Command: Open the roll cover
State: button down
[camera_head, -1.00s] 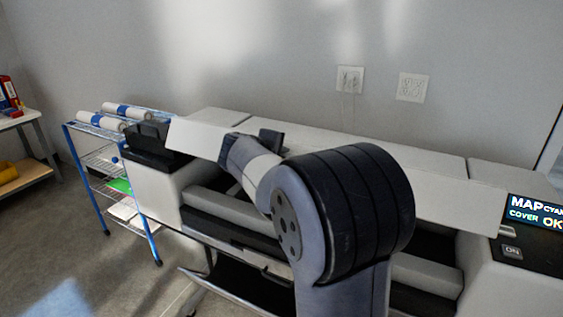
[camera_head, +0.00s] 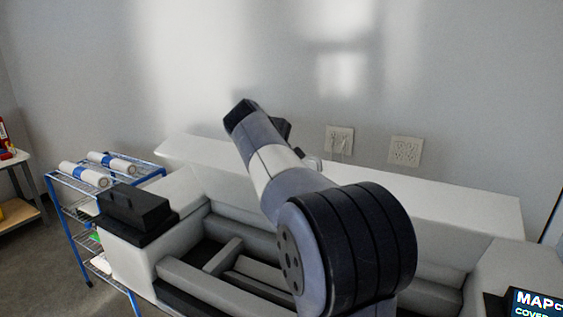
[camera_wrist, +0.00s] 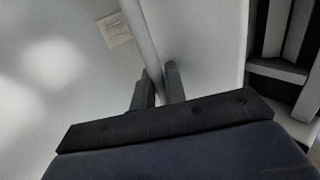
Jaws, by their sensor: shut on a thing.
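The roll cover (camera_head: 430,197) of the large white printer is a long white panel. It stands raised along the back, and the body in front of it is open. In the wrist view the cover (camera_wrist: 200,45) is a pale panel with a rounded edge. My gripper (camera_wrist: 159,84) is shut on that edge, one finger on each side. In the head view my arm hides the fingers and part of the cover.
A black box-shaped part (camera_head: 135,208) tops the printer's left end. A display (camera_head: 538,303) is at the lower right. A blue wire rack (camera_head: 85,240) with paper rolls stands left. The wall behind has two outlet plates (camera_head: 405,151).

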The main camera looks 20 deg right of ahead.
jog(key=shift+w+d+r+g+y, duration=0.2)
jog(key=shift+w+d+r, duration=0.1)
jog(key=shift+w+d, duration=0.3)
jog(key=shift+w+d+r+g+y, duration=0.1)
jog(key=shift+w+d+r+y, duration=0.2)
jog(key=shift+d, duration=0.35)
jog(key=c, duration=1.8)
grip_release()
jog(key=b+v, duration=0.1)
jog(key=v, duration=1)
jog(key=shift+w, duration=0.1)
jog(key=shift+d, duration=0.1)
